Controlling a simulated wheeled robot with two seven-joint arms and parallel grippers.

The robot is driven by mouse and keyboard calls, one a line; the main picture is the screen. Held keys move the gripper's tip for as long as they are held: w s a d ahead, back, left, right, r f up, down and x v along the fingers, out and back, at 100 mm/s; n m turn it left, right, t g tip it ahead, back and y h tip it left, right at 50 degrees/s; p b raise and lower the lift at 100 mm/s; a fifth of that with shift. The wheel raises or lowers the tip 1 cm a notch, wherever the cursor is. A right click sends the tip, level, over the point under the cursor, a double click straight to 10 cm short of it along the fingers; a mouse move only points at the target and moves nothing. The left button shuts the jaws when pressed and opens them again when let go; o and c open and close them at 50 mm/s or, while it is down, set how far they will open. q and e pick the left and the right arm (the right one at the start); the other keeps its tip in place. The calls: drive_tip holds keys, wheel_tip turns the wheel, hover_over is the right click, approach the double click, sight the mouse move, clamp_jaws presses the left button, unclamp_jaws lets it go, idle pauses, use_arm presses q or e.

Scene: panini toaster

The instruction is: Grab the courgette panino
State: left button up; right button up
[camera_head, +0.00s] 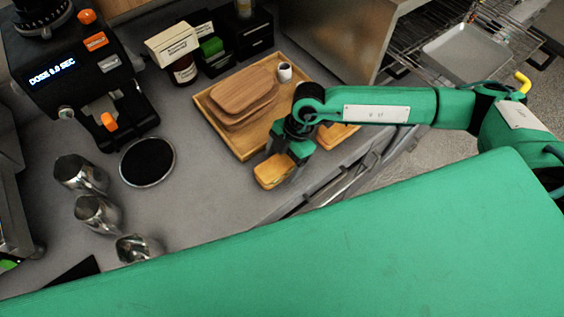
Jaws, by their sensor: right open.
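My right gripper (285,168) is open and points down at the front corner of a wooden tray (233,140). A toasted-looking panino (271,173) is right at its fingertips, partly covered by them. I cannot tell whether the fingers touch it. Another golden bread piece (336,134) lies on the right part of the tray, partly hidden by my right arm. The fillings are too small to make out, so I cannot tell which one is the courgette panino. My left gripper is not in view.
Stacked wooden boards (244,92) and a small white cup (285,72) stand on the tray. A coffee grinder (70,65), metal jugs (97,213) and a round black mat (147,161) are at left. Dark boxes (240,35) stand behind. The grey counter between is clear.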

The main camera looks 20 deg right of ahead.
drive_tip(key=shift+f, duration=0.25)
drive_tip(key=shift+c, duration=0.4)
drive_tip(key=c, duration=1.1)
